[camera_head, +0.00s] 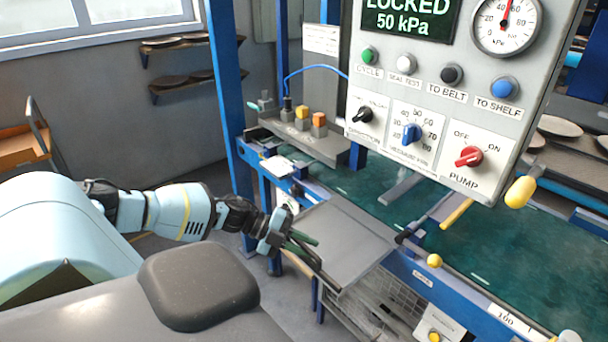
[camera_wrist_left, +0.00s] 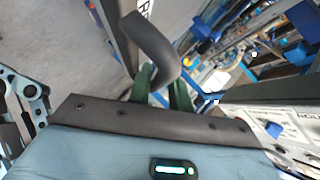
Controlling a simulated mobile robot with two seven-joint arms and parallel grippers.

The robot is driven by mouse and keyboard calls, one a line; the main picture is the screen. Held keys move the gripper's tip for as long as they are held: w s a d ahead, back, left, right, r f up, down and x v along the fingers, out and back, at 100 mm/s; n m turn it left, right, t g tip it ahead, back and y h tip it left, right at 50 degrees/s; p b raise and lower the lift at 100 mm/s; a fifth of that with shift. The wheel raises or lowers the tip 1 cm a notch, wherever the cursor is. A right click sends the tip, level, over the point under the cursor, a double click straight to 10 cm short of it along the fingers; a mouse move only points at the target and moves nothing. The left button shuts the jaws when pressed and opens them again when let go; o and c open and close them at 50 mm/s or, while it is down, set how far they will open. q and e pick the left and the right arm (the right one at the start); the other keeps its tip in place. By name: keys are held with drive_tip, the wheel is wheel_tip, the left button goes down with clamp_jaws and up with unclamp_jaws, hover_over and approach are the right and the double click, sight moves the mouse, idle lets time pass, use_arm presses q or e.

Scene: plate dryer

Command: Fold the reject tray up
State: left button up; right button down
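The reject tray (camera_head: 345,238) is a flat grey panel standing out from the near side of the blue frame, in the middle of the head view. It lies roughly level, with its outer edge towards my left arm. My left gripper (camera_head: 312,254), with green fingers, is at the tray's left edge. In the left wrist view, a thick grey curved handle (camera_wrist_left: 172,42) comes down between the two green fingers (camera_wrist_left: 161,88). The fingers stand apart around its end; I cannot tell whether they press on it. My right gripper is not in view.
A green belt (camera_head: 480,255) runs behind the tray. A control panel (camera_head: 430,100) hangs above it, with a yellow-ended lever (camera_head: 520,191) at its right. A wire basket (camera_head: 385,300) is below the tray. A blue post (camera_head: 229,90) stands behind my left arm.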

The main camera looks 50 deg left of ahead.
use_arm(q)
drive_tip(key=shift+o, duration=1.3)
drive_tip(key=shift+s+a, duration=0.1)
drive_tip(key=shift+a, duration=0.05)
drive_tip(key=v, duration=0.7)
drive_tip(key=shift+r+p, duration=0.25)
drive_tip(key=shift+p, duration=0.15)
drive_tip(key=shift+a, duration=0.1)
